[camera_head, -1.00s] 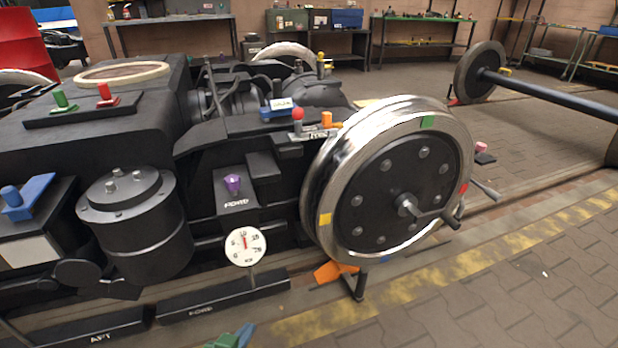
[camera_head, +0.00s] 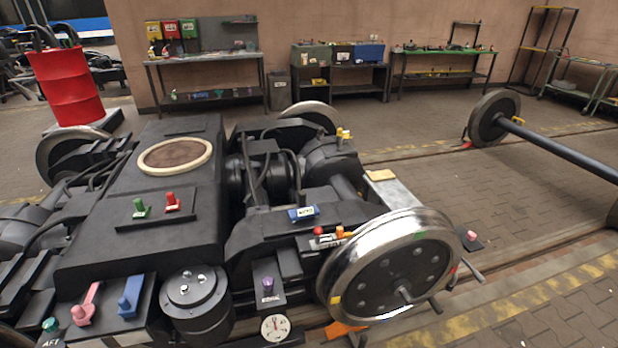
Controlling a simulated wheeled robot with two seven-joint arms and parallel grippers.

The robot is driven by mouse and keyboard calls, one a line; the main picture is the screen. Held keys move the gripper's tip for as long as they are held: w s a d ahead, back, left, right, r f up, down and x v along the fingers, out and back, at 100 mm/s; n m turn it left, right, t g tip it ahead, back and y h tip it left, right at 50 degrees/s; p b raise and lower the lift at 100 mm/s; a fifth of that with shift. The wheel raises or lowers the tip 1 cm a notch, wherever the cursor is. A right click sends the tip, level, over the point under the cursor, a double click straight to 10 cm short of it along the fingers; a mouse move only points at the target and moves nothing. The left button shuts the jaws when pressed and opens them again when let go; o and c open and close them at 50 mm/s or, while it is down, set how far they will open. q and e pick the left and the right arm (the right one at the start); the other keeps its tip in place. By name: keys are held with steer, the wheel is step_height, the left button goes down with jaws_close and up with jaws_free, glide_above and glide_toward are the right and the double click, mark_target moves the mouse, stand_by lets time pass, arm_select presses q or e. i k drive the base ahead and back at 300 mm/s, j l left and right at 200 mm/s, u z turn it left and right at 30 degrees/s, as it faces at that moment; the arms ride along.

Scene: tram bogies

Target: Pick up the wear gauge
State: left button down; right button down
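No object in view is clearly marked as the wear gauge, and I cannot tell which one it is. A round white dial (camera_head: 275,328) with a red needle stands at the bottom of the bogie's near side. A small tool with a red ball and an orange block (camera_head: 340,232) lies on the bogie frame by the silver-rimmed wheel (camera_head: 390,275). Neither of my grippers is in view.
The dark bogie (camera_head: 165,225) fills the left and middle, carrying green, red, pink and blue handles. An axle (camera_head: 560,145) with wheels lies at right. Workbenches (camera_head: 205,57) line the back wall; a red drum (camera_head: 67,87) stands at left. The paved floor at lower right is clear.

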mark_target(303, 211)
steer(key=i+l, duration=0.2)
steer(key=l, duration=0.15)
steer(key=i+l, duration=0.2)
steer(key=l, duration=0.2)
steer(key=i+l, duration=0.2)
steer(key=l, duration=0.15)
steer(key=i+l+u, duration=0.1)
steer(key=i+l, duration=0.15)
steer(key=l, duration=0.15)
steer(key=i+l, duration=0.15)
steer(key=l, duration=0.25)
steer(key=i+l, duration=0.2)
steer(key=l, duration=0.2)
steer(key=i+l, duration=0.2)
steer(key=l, duration=0.15)
steer(key=u, duration=1.55)
